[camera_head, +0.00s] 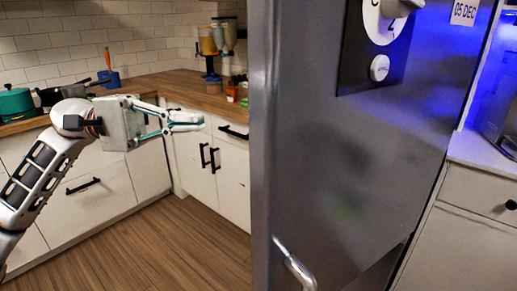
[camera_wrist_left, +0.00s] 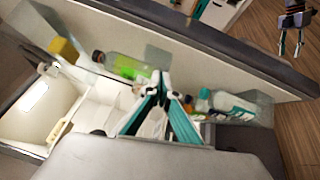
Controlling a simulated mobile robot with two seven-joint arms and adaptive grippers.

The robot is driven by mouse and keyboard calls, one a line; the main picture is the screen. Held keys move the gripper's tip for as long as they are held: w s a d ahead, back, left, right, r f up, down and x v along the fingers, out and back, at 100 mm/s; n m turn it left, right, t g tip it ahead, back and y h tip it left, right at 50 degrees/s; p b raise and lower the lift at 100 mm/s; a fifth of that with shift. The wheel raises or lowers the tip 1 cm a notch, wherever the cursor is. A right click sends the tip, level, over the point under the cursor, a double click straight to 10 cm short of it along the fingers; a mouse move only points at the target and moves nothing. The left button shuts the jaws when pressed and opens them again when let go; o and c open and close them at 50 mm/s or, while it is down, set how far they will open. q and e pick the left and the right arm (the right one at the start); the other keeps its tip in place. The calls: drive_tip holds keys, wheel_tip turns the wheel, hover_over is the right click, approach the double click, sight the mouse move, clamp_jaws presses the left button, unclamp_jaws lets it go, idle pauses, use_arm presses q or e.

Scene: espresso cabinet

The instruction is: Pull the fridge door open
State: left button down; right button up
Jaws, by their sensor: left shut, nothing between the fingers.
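The grey fridge door (camera_head: 350,190) fills the middle of the head view, with its metal handle (camera_head: 298,270) low on the outer face. In the left wrist view the door (camera_wrist_left: 225,58) stands open, swung away from the fridge's pale interior (camera_wrist_left: 35,115). My left gripper (camera_head: 202,122) is shut and empty, left of the door's edge in the head view. Its fingers also show in the left wrist view (camera_wrist_left: 162,80), over the door's inner side. My right gripper (camera_wrist_left: 290,50) shows small at the top right of that view, fingers apart, on the door's outer side.
A wooden counter (camera_head: 180,85) with a teal pot (camera_head: 15,103) runs behind my left arm. Wooden floor (camera_head: 175,245) lies clear left of the door.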

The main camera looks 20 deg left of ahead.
sight(254, 138)
use_arm(q)
drive_tip(key=shift+m+y, duration=0.4)
drive_tip(key=shift+m, duration=0.5)
drive_tip(key=shift+s+d+p, duration=0.3)
drive_tip(key=shift+d+p, duration=0.3)
drive_tip(key=shift+d, duration=1.5)
drive_tip(key=shift+s+d+p, duration=0.35)
drive_tip(key=shift+d+p, duration=0.3)
drive_tip(key=shift+d, duration=1.4)
drive_tip(key=shift+s+d+p, duration=0.3)
drive_tip(key=shift+d+p, duration=0.3)
drive_tip(key=shift+d, duration=1.5)
use_arm(e)
drive_tip(key=shift+s+d+r, duration=0.2)
drive_tip(key=shift+s+r, duration=0.1)
drive_tip(key=shift+s, duration=0.05)
